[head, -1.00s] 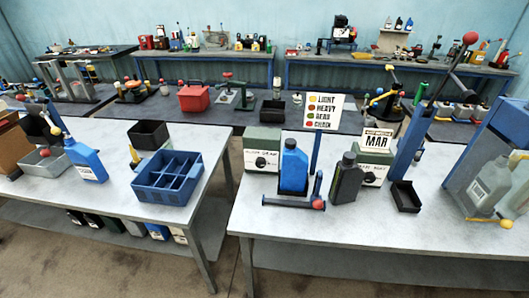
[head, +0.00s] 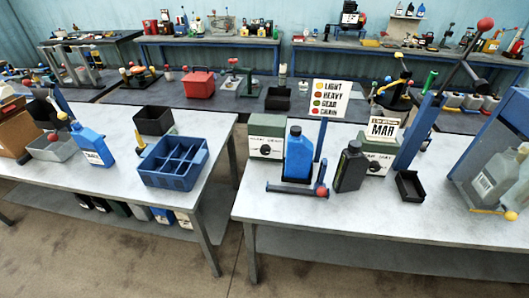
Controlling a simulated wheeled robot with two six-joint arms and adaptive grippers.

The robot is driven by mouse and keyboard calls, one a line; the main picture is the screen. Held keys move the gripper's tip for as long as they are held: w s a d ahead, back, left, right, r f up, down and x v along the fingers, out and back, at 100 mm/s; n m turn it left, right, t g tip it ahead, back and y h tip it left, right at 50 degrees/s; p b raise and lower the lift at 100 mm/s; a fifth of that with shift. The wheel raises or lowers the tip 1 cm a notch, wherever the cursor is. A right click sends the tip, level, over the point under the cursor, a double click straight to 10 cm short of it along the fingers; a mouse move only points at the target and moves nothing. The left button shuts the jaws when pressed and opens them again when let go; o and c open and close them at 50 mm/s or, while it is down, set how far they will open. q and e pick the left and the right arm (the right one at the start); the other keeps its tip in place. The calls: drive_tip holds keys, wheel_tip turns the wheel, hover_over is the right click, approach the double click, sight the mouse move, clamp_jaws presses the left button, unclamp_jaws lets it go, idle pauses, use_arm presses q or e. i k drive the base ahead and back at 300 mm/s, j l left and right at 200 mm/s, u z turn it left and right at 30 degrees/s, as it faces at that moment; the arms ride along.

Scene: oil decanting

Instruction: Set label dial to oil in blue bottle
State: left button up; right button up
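A blue bottle (head: 299,158) stands upright in a dark stand on the right table, beside a blue post. Behind it to the left is a grey-green box (head: 259,128) with a round black dial (head: 266,150); its lettering and setting are too small to read. A second grey-green box (head: 378,146) with a dial stands behind a black bottle (head: 350,168). Another blue bottle (head: 91,147), with a white label, stands on the left table. A white sign (head: 331,99) lists LIGHT, HEAVY, GEAR and CHAIN beside coloured dots. Neither gripper is in view.
A blue divided crate (head: 172,179) sits on the left table, with a gap between the two tables.

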sight(266, 149)
drive_tip(key=j+z, duration=0.1)
drive_tip(key=z, duration=0.6)
drive_tip(key=j+z, duration=0.4)
drive_tip(key=j, duration=0.2)
drive_tip(key=j+z, duration=0.4)
drive_tip(key=j, duration=0.2)
drive_tip(key=k+j+z, duration=0.1)
drive_tip(key=j+z, duration=0.3)
drive_tip(key=j, duration=0.2)
drive_tip(key=k+j, duration=0.15)
drive_tip(key=j, duration=0.25)
drive_tip(key=k+j, duration=0.1)
drive_tip(key=j, duration=0.35)
drive_tip(key=k+j, duration=0.15)
drive_tip(key=j, duration=0.25)
drive_tip(key=i+z, duration=0.05)
